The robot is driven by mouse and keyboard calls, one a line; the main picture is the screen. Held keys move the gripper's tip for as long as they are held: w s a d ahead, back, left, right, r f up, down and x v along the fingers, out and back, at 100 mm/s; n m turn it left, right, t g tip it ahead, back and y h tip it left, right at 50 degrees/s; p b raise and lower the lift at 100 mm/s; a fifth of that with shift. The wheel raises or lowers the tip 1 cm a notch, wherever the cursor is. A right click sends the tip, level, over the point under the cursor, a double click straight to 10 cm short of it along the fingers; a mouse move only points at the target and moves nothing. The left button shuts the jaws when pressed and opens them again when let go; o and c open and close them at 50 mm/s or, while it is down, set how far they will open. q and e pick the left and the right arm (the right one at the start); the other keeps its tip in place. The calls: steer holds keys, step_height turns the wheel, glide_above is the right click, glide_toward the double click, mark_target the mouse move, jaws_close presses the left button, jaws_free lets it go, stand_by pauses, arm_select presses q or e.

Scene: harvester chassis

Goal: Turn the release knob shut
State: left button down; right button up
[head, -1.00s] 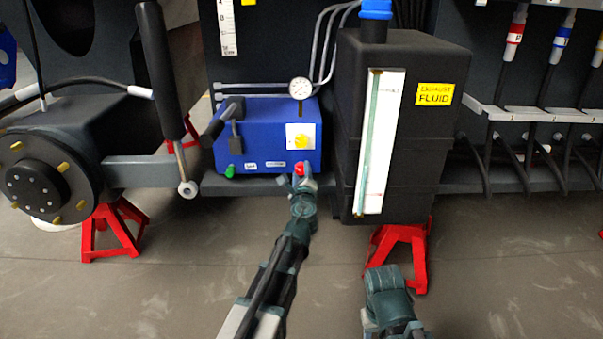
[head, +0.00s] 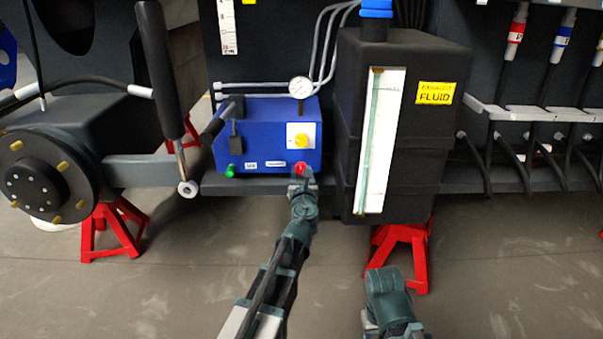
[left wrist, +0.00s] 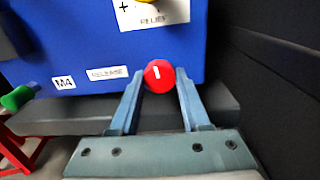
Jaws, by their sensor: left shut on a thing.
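The release knob (head: 301,169) is a small red round knob low on the front of the blue box (head: 262,137). In the left wrist view the red knob (left wrist: 158,76) carries a short white mark that stands nearly upright, and a "RELEASE" label is to its left. My left gripper (left wrist: 160,92) is shut on the knob, one finger on each side of it. In the head view my left gripper (head: 301,180) hides part of the knob from below. Part of my right arm shows at the lower right; its fingers do not show.
A black pump handle (head: 213,133) and a green knob (head: 230,171) are on the box's left side. A yellow knob (head: 301,141) sits above the red one. The black fluid tank (head: 423,150) stands close on the right. A gauge (head: 300,88) is on top.

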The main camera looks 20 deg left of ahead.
arm_select(q)
steer(key=shift+s+m, duration=0.1)
steer(key=shift+m, duration=0.5)
steer(key=shift+c, duration=1.8)
jaws_free()
